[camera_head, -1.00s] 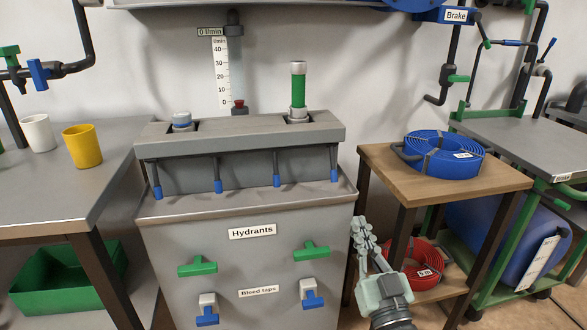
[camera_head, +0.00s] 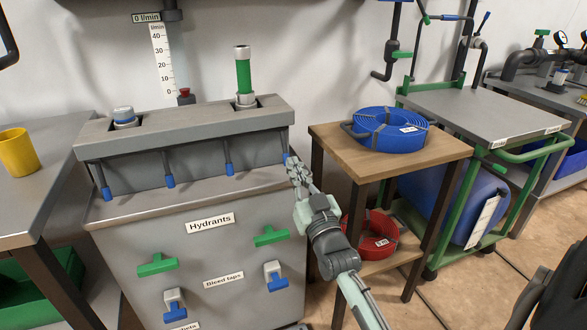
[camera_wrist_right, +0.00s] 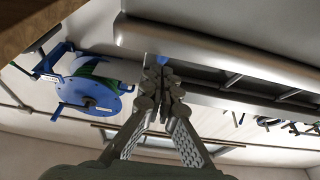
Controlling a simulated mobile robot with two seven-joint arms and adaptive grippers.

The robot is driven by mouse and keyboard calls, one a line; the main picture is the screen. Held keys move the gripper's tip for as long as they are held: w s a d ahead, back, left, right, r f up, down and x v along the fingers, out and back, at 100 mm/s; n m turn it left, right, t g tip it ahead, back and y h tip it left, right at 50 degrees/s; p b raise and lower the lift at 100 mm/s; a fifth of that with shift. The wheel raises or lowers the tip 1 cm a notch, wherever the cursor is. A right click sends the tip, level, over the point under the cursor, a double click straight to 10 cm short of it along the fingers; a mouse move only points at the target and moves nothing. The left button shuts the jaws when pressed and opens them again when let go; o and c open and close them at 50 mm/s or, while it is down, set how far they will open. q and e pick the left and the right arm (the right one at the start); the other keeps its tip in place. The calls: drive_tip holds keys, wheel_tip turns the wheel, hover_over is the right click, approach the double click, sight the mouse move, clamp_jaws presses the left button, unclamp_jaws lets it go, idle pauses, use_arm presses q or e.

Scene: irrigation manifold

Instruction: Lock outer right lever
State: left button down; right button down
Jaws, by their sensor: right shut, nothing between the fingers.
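The outer right lever (camera_head: 286,158) is a thin dark rod with a blue tip, hanging from the right end of the grey manifold block (camera_head: 190,127). Its blue tip also shows in the wrist view (camera_wrist_right: 163,60), right at the fingertips. My right gripper (camera_head: 293,168) is shut and empty, with its fingertips at the blue tip. In the wrist view the fingers (camera_wrist_right: 163,73) are together; I cannot tell whether they touch the lever. The other blue-tipped levers (camera_head: 170,180) hang in a row to the left. My left gripper is not in view.
The Hydrants cabinet (camera_head: 210,250) carries green and blue taps on its front. A wooden side table (camera_head: 340,150) with a coiled blue hose (camera_head: 390,130) stands close to the right of my arm. A red hose (camera_head: 377,240) lies on its lower shelf.

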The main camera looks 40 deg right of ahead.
drive_tip(key=shift+w+f, duration=0.15)
drive_tip(key=shift+w, duration=0.2)
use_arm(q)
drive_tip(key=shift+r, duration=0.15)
use_arm(e)
drive_tip(key=shift+w+f, duration=0.1)
drive_tip(key=shift+w+d+f, duration=0.15)
drive_tip(key=shift+w+f, duration=0.25)
